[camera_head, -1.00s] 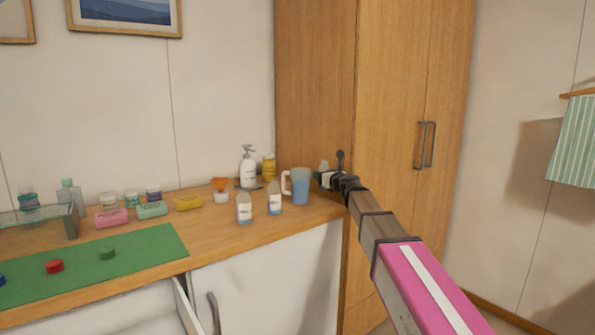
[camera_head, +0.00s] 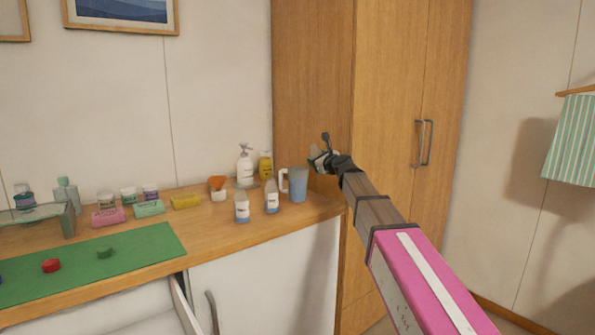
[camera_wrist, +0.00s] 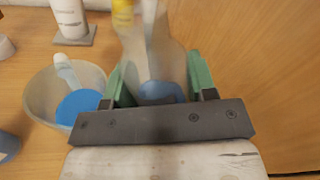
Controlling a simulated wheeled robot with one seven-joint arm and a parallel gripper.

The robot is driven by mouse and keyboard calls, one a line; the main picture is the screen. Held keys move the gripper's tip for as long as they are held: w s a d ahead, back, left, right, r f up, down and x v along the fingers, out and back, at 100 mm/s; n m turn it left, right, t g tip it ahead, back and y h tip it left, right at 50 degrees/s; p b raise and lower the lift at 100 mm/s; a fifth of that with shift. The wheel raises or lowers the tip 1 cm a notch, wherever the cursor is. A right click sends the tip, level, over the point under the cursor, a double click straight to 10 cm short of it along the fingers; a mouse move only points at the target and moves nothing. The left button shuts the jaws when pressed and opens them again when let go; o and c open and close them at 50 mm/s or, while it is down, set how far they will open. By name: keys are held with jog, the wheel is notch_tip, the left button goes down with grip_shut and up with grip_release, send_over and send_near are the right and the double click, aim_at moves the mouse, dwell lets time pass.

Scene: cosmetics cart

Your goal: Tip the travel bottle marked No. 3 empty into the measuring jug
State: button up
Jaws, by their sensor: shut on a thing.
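My gripper (camera_head: 319,160) is above and just right of the measuring jug (camera_head: 299,185), near the wardrobe side. In the wrist view its green fingers (camera_wrist: 158,82) are shut on a clear travel bottle (camera_wrist: 152,55) with a little blue liquid near the gripper end. The bottle's number cannot be read. The jug is translucent with a pale handle, and stands upright on the counter. The wrist view shows it (camera_wrist: 40,88) left of the held bottle, with blue liquid inside. I cannot see any liquid pouring.
Two similar bottles (camera_head: 242,207) (camera_head: 271,198) stand left of the jug. A tall wooden wardrobe (camera_head: 312,80) rises close to the gripper. A green mat (camera_head: 140,250) lies front left.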

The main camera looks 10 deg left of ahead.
aim_at(315, 153)
jog(key=shift+s+a+r+n, duration=0.1)
jog(key=shift+a+r+n, duration=0.05)
jog(key=shift+r+n, duration=0.2)
jog(key=shift+s+a+r+n, duration=0.1)
jog(key=shift+r+n, duration=0.15)
jog(key=shift+r, duration=0.2)
jog(key=shift+s+a+r+n, duration=0.3)
jog(key=shift+a+n, duration=0.1)
jog(key=shift+n, duration=0.5)
jog(key=n, duration=0.1)
jog(key=f+n, duration=0.1)
jog(key=n, duration=0.1)
jog(key=shift+w+d+f+h, duration=0.2)
jog(key=shift+h, duration=0.1)
jog(key=shift+w+d+r+n, duration=0.15)
jog(key=shift+r+n, duration=0.3)
jog(key=shift+n, duration=0.45)
jog(key=shift+f+n, duration=0.3)
jog(key=shift+n, duration=0.5)
jog(key=shift+s+a+r+n, duration=0.3)
jog(key=shift+r+n, duration=0.1)
jog(key=shift+n, duration=0.3)
jog(key=shift+s+a+r+n+h, duration=0.15)
jog(key=shift+r+n+h, duration=0.15)
jog(key=shift+r+n, duration=0.5)
jog(key=shift+a+f+n+p, duration=0.1)
jog(key=shift+f+n+p, duration=0.4)
jog(key=shift+n, duration=0.4)
